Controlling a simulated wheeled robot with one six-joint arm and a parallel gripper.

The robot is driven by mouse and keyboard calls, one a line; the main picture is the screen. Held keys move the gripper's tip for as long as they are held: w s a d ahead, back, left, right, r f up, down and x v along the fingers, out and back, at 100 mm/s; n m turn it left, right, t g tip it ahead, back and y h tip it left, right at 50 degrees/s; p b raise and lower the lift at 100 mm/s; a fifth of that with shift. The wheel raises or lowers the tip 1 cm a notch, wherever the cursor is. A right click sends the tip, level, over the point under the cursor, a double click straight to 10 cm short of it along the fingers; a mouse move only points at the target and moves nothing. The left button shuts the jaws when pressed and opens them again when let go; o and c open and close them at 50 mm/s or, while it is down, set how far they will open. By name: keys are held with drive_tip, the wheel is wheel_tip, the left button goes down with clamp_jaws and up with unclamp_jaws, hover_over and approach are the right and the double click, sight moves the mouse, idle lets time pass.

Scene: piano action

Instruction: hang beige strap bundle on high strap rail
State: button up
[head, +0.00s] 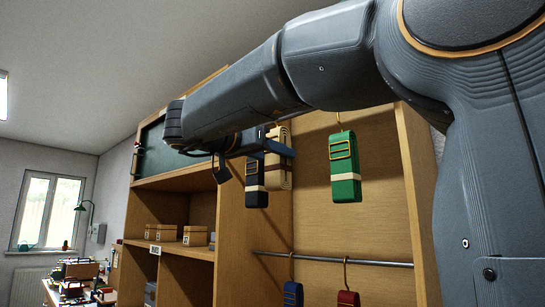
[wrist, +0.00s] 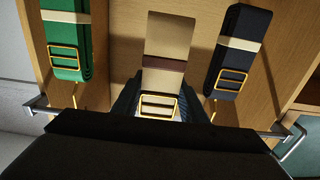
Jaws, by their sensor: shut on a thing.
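The beige strap bundle (head: 279,165) has a dark brown band and a brass buckle. It hangs from my gripper (head: 282,147), which is shut on its buckle end. In the wrist view the bundle (wrist: 167,45) lies between the dark fingers (wrist: 158,105) of my gripper. The high strap rail (wrist: 275,133) shows at both sides in the wrist view; its middle is hidden behind my gripper. In the head view my arm covers most of the rail. I cannot tell whether the bundle's hook touches the rail.
A green strap bundle (head: 344,166) and a black one (head: 256,180) hang on either side of the beige one. A lower rail (head: 330,258) carries a blue bundle (head: 292,293) and a red bundle (head: 348,298). Wooden cabinet walls (head: 415,190) bound the bay.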

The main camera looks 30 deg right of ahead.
sight(272, 164)
drive_tip(key=x, duration=0.1)
drive_tip(key=b+x, duration=0.1)
drive_tip(key=x, duration=0.1)
drive_tip(key=b+x, duration=0.1)
drive_tip(key=x, duration=0.1)
drive_tip(key=shift+d+f, duration=0.15)
drive_tip(key=shift+f, duration=0.1)
drive_tip(key=shift+f+b, duration=0.75)
drive_tip(key=shift+f, duration=0.45)
drive_tip(key=o, duration=1.3)
drive_tip(key=shift+b+v, duration=0.8)
drive_tip(key=shift+v, duration=3.15)
